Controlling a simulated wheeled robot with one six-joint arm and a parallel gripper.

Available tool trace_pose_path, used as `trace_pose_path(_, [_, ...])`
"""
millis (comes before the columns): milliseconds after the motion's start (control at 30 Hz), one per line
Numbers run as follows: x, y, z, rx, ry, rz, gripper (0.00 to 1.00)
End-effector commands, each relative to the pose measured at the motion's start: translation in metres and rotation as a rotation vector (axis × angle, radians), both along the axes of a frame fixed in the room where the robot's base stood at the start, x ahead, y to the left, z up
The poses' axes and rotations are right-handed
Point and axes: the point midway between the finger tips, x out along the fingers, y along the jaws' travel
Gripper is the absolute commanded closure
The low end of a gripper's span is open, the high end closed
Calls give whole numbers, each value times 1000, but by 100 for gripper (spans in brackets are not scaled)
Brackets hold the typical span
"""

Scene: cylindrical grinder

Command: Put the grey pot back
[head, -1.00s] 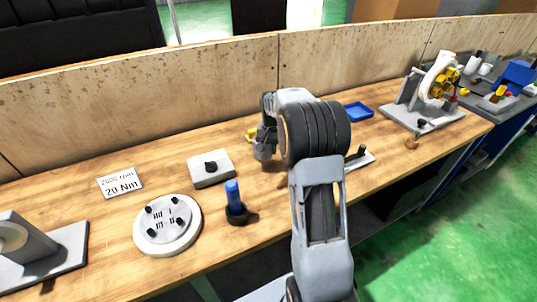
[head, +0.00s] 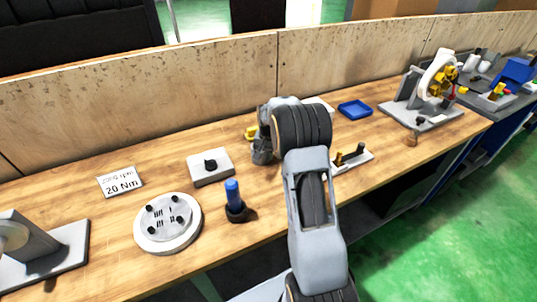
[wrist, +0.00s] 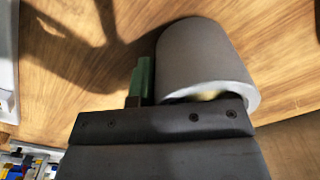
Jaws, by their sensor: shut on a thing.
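The grey pot (head: 262,157) is a small open cylinder near the middle of the bench in the head view. In the wrist view the pot (wrist: 203,58) fills the upper middle, with its rim turned toward the camera and something pale yellow just showing inside. My gripper (head: 262,143) is shut on the pot from above, mostly hidden behind my own wrist in the head view. One green finger pad (wrist: 143,80) lies along the pot's side; the other finger is hidden. I cannot tell whether the pot touches the bench.
A grey block with a black knob (head: 210,166) sits left of the pot. A blue-handled tool (head: 234,200) stands in front, beside a round plate with black knobs (head: 145,236). A pegged holder (head: 352,159) and a blue tray (head: 355,109) lie to the right.

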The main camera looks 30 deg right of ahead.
Motion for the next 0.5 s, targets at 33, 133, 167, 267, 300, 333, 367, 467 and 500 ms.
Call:
trace_pose_path(33, [0,0,0,0,0,0,100])
trace_pose_path(133, [0,0,-4,0,0,0,100])
trace_pose_path(167, [0,0,-5,0,0,0,100])
trace_pose_path(267, [0,0,-4,0,0,0,81])
trace_pose_path(300, [0,0,-4,0,0,0,78])
trace_pose_path(333, [0,0,-4,0,0,0,75])
trace_pose_path(367, [0,0,-4,1,1,0,72])
trace_pose_path(467, [0,0,-4,1,1,0,65])
trace_pose_path(500, [0,0,-4,1,1,0,65])
